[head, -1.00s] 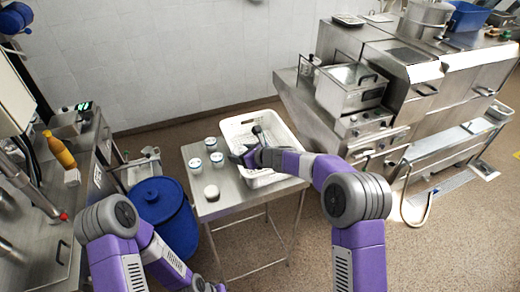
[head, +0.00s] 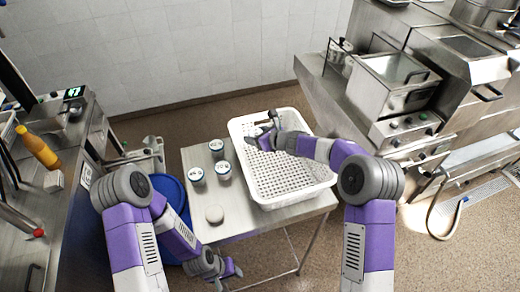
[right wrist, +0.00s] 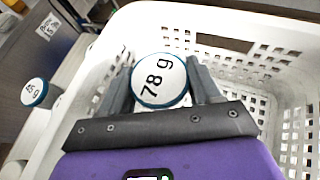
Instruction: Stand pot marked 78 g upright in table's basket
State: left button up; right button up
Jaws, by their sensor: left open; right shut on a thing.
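The pot marked 78 g (right wrist: 158,80) has a white lid with a dark teal rim. It sits between the fingers of my right gripper (right wrist: 160,88), which is shut on it, lid facing the wrist camera. The white perforated basket (head: 238,130) stands on the steel table; it also fills much of the right wrist view (right wrist: 215,20). In the head view my right gripper (head: 266,138) is over the basket's far left part, and the pot is hard to make out there. Whether the pot touches the basket floor I cannot tell. My left gripper (head: 230,272) is open and empty, low beside the table's front.
Three labelled pots (head: 196,175) stand on the table left of the basket; one reads 45 g in the right wrist view (right wrist: 34,92). A plain white round item (head: 214,214) lies nearer. A blue barrel (head: 178,195) stands left of the table. The basket's near part is empty.

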notch_tip(320, 180, down, 5)
jog(key=shift+f+b, duration=0.1)
jog(key=shift+b, duration=0.7)
jog(key=o, duration=1.1)
jog(key=b+v, duration=0.1)
jog(key=v, duration=1.1)
